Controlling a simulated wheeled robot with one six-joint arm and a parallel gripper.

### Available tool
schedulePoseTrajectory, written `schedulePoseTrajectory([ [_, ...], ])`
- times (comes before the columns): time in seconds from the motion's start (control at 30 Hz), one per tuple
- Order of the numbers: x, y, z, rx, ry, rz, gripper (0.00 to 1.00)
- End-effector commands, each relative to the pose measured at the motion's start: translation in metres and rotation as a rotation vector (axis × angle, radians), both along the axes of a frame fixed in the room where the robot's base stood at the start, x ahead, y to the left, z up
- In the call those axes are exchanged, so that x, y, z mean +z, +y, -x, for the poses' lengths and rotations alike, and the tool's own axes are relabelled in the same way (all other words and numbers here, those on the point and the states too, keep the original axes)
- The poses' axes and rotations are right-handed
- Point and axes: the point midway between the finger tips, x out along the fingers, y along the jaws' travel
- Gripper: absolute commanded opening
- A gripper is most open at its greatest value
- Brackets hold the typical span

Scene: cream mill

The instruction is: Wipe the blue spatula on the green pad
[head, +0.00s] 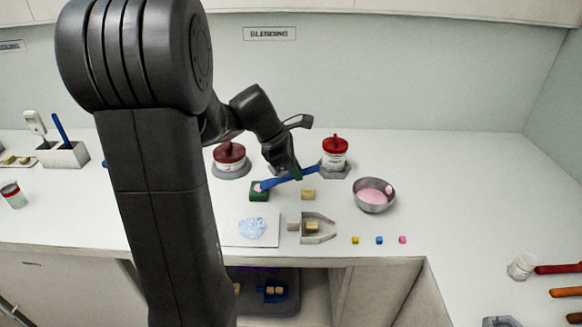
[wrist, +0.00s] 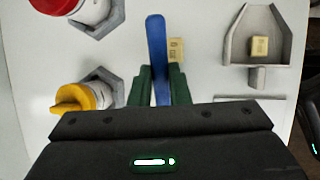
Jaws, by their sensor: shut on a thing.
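My gripper (head: 293,172) is shut on the blue spatula (head: 275,181), which lies slantwise across the picture. The spatula's left end carries a pink smear (head: 258,187) and is over the small green pad (head: 259,195); I cannot tell if it touches. In the wrist view, the green fingers of my gripper (wrist: 159,88) grip the blue spatula (wrist: 157,45), and its handle points away from me. The pad and the smeared end are hidden there.
A metal bowl (head: 373,203) of pink cream stands right. Red-lidded jars (head: 335,153) (head: 229,160) stand behind. A wooden block (head: 308,194) is close right of the pad. A white sheet with bluish stuff (head: 252,229) and a grey scoop-shaped tray (head: 320,238) lie in front.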

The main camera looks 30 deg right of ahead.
Motion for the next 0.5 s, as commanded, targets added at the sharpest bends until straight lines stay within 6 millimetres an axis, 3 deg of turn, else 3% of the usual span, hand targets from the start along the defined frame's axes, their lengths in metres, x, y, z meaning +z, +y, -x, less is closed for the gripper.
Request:
schedulePoseTrajectory([
  [0.5, 0.0, 0.014, -0.008, 0.0, 0.0, 0.0, 0.0],
])
